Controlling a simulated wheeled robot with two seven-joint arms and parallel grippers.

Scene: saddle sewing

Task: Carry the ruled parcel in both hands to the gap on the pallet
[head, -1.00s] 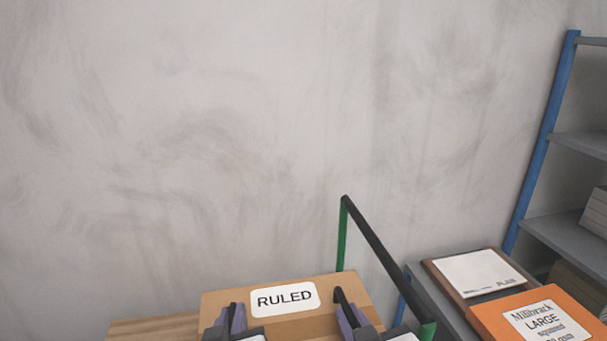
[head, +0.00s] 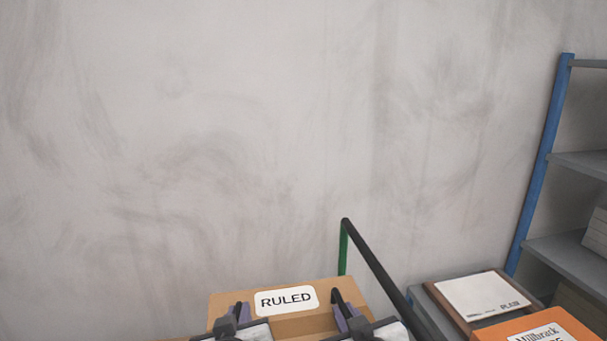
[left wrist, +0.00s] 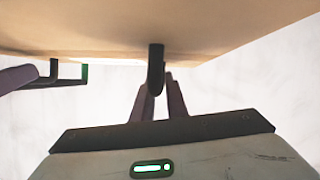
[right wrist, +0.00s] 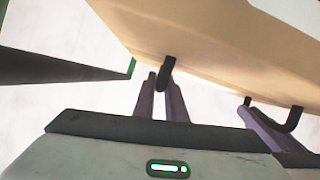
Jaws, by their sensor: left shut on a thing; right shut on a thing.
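The ruled parcel (head: 325,322) is a brown box with a white RULED label on its top, at the bottom of the head view. My left gripper (head: 237,314) and my right gripper (head: 345,306) are at its near side, both shut on it. In the right wrist view the right gripper (right wrist: 165,82) holds a similar dark piece. The parcel looks about level. I cannot make out the pallet gap.
A dark rail (head: 375,260) on a green post (head: 342,250) runs close along the parcel's right. Beyond it lie a parcel labelled PLAIN (head: 480,292) and an orange Millbrack parcel (head: 535,328). A blue-posted grey shelf (head: 575,258) stands at right. A bare wall is behind.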

